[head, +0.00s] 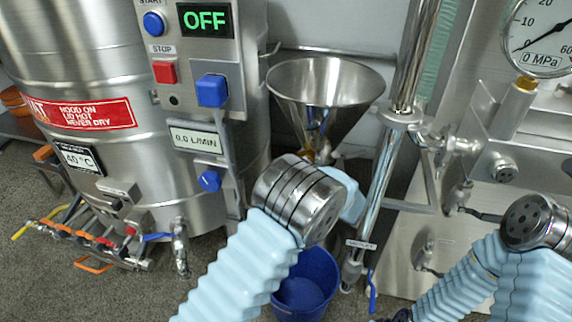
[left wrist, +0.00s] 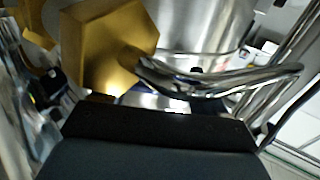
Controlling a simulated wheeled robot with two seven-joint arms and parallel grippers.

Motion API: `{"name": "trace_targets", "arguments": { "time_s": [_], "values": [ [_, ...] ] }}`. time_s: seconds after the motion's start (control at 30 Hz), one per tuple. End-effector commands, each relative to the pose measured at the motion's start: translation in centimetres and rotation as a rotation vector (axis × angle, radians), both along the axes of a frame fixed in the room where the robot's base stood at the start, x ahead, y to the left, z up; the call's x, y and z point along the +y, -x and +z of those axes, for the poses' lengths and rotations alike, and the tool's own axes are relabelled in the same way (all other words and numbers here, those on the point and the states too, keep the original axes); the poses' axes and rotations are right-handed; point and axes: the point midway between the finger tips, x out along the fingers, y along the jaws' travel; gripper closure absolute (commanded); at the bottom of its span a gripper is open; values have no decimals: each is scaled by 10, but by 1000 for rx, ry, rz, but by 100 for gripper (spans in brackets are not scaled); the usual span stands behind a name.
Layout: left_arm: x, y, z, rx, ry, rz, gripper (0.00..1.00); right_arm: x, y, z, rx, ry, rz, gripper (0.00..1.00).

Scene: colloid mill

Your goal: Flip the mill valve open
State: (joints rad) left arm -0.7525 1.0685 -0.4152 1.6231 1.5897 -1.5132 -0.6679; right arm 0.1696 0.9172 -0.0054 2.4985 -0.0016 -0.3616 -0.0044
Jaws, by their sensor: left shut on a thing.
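The steel funnel (head: 325,85) of the mill stands in the middle of the head view, with brass parts (head: 310,155) below it. My left arm reaches up to just below the funnel, and its wrist hides the left gripper's fingers. The left wrist view shows a brass hexagonal fitting (left wrist: 108,42) and a curved chrome lever (left wrist: 225,80) running right from it. The black jaw (left wrist: 155,130) of my left gripper lies close against the lever, and the gripper is shut on it. My right arm shows at the lower right; its gripper's fingers are not visible.
A steel tank (head: 85,90) stands left, beside a control panel showing OFF (head: 205,20) and 0.0 L/MIN (head: 195,138). A blue bucket (head: 305,290) is on the floor below. A slanted steel pipe (head: 385,180) and a pressure gauge (head: 540,38) stand right.

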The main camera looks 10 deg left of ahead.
Motion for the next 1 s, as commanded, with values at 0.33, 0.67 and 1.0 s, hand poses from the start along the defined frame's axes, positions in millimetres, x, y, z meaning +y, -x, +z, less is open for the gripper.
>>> {"name": "trace_targets", "arguments": {
  "time_s": [0.33,0.67,1.0],
  "values": [
    [-4,2,-5,7,5,46,82,0,0,2,-1,1,0,57],
    [-4,2,-5,7,5,46,22,0,0,1,-1,1,0,57],
    [-3,2,-2,1,3,47,2,0,0,2,-1,1,0,57]
  ]
}}
